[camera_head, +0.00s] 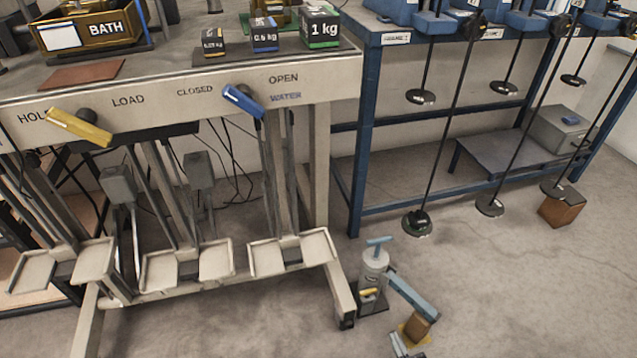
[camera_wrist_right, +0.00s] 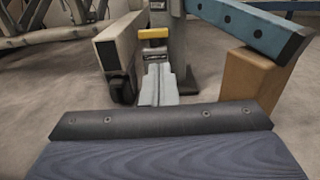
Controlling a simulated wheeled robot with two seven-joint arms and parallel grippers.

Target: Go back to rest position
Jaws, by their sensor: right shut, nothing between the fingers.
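My right gripper (camera_head: 396,336) is low in the head view, close in front of a wooden block (camera_head: 421,325) near the floor. In the wrist view its pale fingers (camera_wrist_right: 159,84) are together with nothing between them. A grey upright cylinder with a blue T-shaped handle (camera_head: 375,263) stands just beyond it. A yellow lever (camera_head: 369,292) is on this device; it also shows in the wrist view (camera_wrist_right: 153,33). A blue bar (camera_head: 414,297) runs from the device above the wooden block. My left gripper is not in view.
A pale bench with a yellow lever (camera_head: 80,128), a blue lever (camera_head: 243,101) and several foot pedals (camera_head: 290,253) stands at left. Its foot (camera_head: 345,320) is beside the cylinder. A blue rack (camera_head: 355,150) with hanging rods is behind. The floor at lower right is clear.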

